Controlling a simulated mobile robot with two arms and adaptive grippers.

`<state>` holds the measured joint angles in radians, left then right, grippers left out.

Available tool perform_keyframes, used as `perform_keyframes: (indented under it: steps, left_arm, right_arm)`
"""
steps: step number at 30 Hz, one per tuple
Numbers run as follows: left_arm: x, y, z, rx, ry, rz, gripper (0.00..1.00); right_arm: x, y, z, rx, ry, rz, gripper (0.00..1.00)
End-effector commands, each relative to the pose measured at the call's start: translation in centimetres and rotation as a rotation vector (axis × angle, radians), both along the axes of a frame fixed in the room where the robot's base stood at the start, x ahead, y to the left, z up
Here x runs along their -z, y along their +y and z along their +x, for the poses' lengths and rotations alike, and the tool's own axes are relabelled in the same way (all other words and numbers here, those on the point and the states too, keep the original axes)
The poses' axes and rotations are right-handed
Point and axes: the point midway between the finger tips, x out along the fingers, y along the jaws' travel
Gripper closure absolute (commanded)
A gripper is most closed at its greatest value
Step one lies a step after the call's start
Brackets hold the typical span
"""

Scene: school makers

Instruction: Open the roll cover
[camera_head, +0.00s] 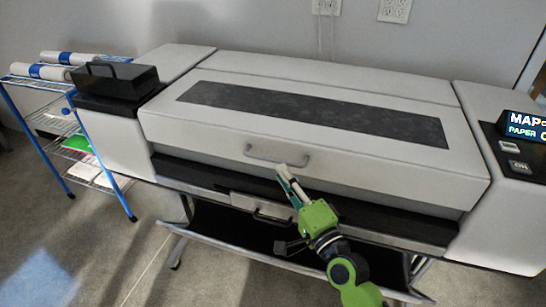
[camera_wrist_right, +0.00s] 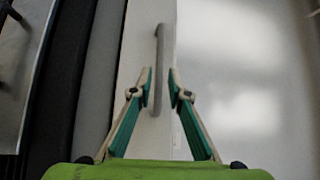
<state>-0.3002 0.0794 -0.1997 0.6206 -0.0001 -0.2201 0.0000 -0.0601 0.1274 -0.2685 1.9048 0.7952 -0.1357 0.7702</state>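The roll cover (camera_head: 400,160) is the wide white lid of the large printer, with a dark strip along its top. It looks shut. A grey bar handle (camera_head: 277,158) sits on its front face. In the right wrist view the handle (camera_wrist_right: 159,55) runs up from between the two teal-lined fingertips of my right gripper (camera_wrist_right: 161,76). The fingers are apart, with gaps beside the bar. My left gripper is not in view.
A second, lower handle (camera_head: 257,214) is on the printer's front below the cover. A control panel with a lit screen (camera_head: 526,127) is at the right. A blue wire rack (camera_head: 95,175) with paper rolls (camera_head: 80,59) stands at the left. A black box (camera_head: 115,80) sits on the printer's left end.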

Motion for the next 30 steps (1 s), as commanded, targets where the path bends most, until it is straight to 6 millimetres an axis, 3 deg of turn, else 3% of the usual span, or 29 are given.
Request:
perform_keyframes:
  steps: [6, 12, 23, 25, 30]
  left_arm:
    - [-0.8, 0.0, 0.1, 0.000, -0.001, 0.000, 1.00]
    - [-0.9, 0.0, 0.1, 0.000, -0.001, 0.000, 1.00]
    - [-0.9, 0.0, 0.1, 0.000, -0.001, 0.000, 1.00]
    - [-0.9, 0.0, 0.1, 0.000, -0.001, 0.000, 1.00]
    - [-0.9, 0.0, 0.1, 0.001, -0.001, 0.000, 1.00]
  right_arm:
    - [-0.8, 1.6, 3.9, 0.000, 0.000, -0.001, 0.84]
    - [-0.8, 2.3, 5.7, 0.000, 0.000, -0.001, 0.84]
    - [-0.8, 2.5, 6.1, 0.000, 0.000, -0.002, 0.84]
    - [-0.8, 2.5, 6.0, 0.000, 0.000, -0.002, 1.00]
    - [-0.8, 2.5, 6.0, 0.001, 0.001, -0.003, 1.00]
